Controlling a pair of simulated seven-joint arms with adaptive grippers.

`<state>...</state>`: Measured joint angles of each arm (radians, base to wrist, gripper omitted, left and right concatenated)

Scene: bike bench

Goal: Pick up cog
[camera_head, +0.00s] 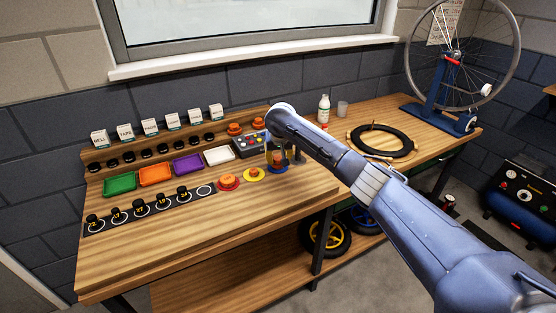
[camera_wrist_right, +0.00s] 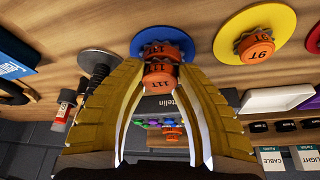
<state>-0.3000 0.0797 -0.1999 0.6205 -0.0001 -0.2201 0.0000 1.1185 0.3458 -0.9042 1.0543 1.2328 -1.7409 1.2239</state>
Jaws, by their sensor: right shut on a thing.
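My right gripper (camera_wrist_right: 160,74) is shut on an orange cog (camera_wrist_right: 159,82) marked 11T, which sits between its two yellowish fingers in the right wrist view. Another orange piece (camera_wrist_right: 157,49) marked 11T is right beside the held cog, over a blue disc (camera_wrist_right: 172,40). I cannot tell whether the two pieces touch. In the head view my right gripper (camera_head: 277,150) is above the blue disc (camera_head: 278,169) and partly hidden by my arm. An orange cog (camera_head: 253,170) on a yellow disc and another (camera_head: 228,180) on a red disc stand to its left. My left gripper is not in view.
A grey box with coloured buttons (camera_head: 250,144) stands just behind the discs. Green, orange, purple and white trays (camera_head: 120,182) and a row of black knobs (camera_head: 139,207) lie to the left. A black tyre (camera_head: 381,151) lies to the right. The bench front (camera_head: 200,240) is clear.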

